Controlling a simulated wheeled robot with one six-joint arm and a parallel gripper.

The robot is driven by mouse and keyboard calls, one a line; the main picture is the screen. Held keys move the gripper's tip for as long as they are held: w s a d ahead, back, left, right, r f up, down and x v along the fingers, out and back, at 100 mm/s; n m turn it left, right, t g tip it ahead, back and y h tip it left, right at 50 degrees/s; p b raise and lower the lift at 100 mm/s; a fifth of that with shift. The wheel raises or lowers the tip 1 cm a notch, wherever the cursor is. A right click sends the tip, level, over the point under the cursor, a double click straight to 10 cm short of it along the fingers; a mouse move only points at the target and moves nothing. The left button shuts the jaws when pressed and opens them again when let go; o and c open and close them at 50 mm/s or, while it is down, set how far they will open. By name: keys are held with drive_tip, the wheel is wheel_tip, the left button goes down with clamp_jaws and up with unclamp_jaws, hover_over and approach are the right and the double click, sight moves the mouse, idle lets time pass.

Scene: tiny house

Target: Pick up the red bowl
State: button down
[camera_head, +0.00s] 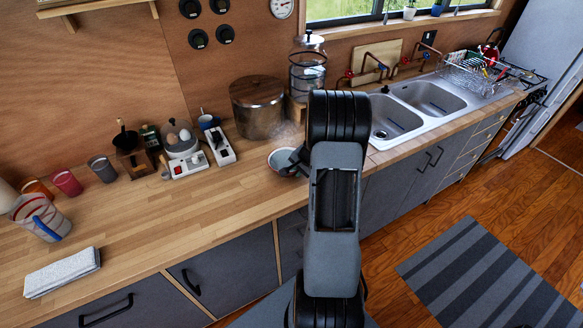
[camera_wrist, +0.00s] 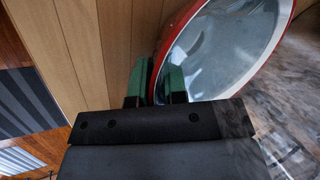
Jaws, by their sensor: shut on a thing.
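The red bowl (camera_wrist: 225,50) fills the upper right of the wrist view, with a red rim and a pale grey inside. In the head view the bowl (camera_head: 281,163) shows as a pale round shape at the counter, left of my arm and partly hidden by it. My gripper (camera_wrist: 157,82) has its green fingers at the bowl's near-left rim and is shut on it. In the head view my gripper (camera_head: 298,160) is dark and mostly hidden behind my arm. I cannot tell whether the bowl touches the counter.
A large lidded pot (camera_head: 257,108) stands behind the bowl. A white power strip (camera_head: 219,146) and an egg cooker (camera_head: 184,150) are left of it. The double sink (camera_head: 395,115) is to the right. The wooden counter (camera_head: 190,215) is clear in front, with a folded towel (camera_head: 62,273) further left.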

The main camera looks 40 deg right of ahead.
drive_tip(key=shift+s+f, duration=0.1)
drive_tip(key=shift+s, duration=0.15)
drive_tip(key=shift+w+d+r, duration=0.1)
drive_tip(key=shift+w+r, duration=0.05)
drive_tip(key=shift+r, duration=0.95)
drive_tip(key=s+d+r+b, duration=0.2)
drive_tip(key=s+r+b, duration=0.1)
drive_tip(key=s+r, duration=0.7)
drive_tip(key=shift+s+r+b, duration=0.25)
drive_tip(key=shift+s+b, duration=0.05)
drive_tip(key=shift+s, duration=1.4)
drive_tip(key=shift+s+d+r, duration=0.1)
drive_tip(key=shift+s, duration=0.05)
